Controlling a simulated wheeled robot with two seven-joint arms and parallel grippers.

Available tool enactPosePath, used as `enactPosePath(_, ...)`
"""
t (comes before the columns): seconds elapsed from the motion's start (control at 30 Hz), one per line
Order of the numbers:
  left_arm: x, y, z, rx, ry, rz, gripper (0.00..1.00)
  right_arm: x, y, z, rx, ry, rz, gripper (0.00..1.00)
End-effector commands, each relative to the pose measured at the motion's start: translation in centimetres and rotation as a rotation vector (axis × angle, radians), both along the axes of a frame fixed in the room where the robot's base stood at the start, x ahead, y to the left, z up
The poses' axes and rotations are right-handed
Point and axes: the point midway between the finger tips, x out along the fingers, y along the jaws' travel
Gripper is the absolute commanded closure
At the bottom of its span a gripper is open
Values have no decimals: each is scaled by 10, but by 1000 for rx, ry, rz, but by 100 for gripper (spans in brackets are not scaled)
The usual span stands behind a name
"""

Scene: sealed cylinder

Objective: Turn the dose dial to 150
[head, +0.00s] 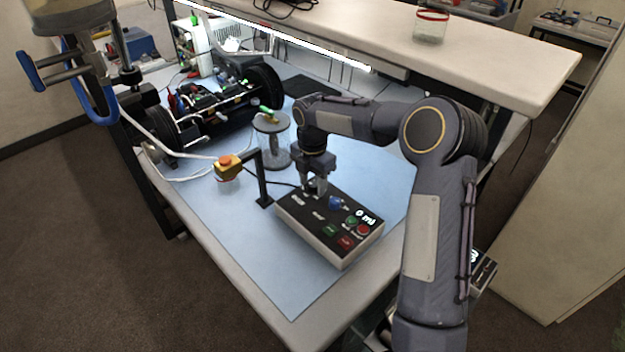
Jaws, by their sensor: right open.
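A control box with a dark top and pale sides (345,251) sits on the blue mat. Its top carries a blue knob (336,202), several green and red buttons, and small labels too small to read. My right gripper (315,190) points down over the back left part of the box, left of the blue knob. Its fingers are apart. They partly hide what lies beneath, so I cannot tell whether they touch a dial there. No dial reading can be made out.
A clear cylinder (273,150) stands behind the box. A yellow box with an orange-red button (229,168) and a black post (262,180) stand at left. Black equipment (220,105) fills the back left. The mat's front (290,290) is clear. A glass jar (431,27) stands on the shelf.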

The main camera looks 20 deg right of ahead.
Motion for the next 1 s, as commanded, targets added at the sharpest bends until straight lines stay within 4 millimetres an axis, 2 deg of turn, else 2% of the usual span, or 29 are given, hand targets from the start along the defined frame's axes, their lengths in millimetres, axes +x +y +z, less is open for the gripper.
enactPosePath(0.17,0,0,0,0,0,0,65,0,0,0,0,0,-1,53)
enactPosePath(0.2,0,0,0,0,0,0,65,0,0,0,0,0,-1,56)
enactPosePath(0.53,0,0,0,0,0,0,65,0,0,0,0,0,0,98)
enactPosePath(0.8,0,0,0,0,0,0,65,0,0,0,-1,0,-29,98)
enactPosePath(1.0,0,0,0,0,0,0,65,0,0,1,-1,0,-126,98)
